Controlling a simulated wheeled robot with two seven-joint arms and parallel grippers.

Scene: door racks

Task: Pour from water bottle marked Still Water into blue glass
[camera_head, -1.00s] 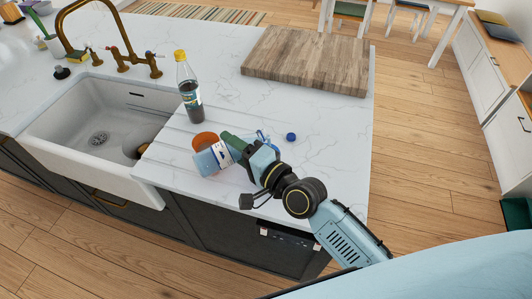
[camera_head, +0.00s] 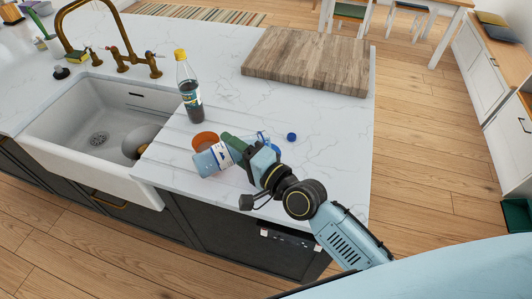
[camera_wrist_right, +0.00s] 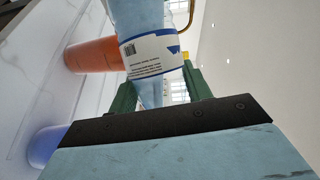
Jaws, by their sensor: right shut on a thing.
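My right gripper (camera_head: 247,150) is shut on a light-blue water bottle with a white and blue label (camera_head: 207,162). In the head view the bottle is tilted well over to the left, in front of an orange glass (camera_head: 205,140). The bottle also shows in the right wrist view (camera_wrist_right: 150,50), between the green fingers, and its lettering is too small to read. A blue glass (camera_head: 276,149) stands mostly hidden behind my gripper. In the wrist view it shows at the lower left (camera_wrist_right: 45,145), apart from the bottle. My left gripper is not in view.
A dark bottle with a yellow cap (camera_head: 189,88) stands behind the orange glass. A small blue cap (camera_head: 291,137) lies on the counter. A wooden board (camera_head: 308,62) lies at the back. The white sink (camera_head: 60,115) is on the left, with a round bowl (camera_head: 140,141) in it.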

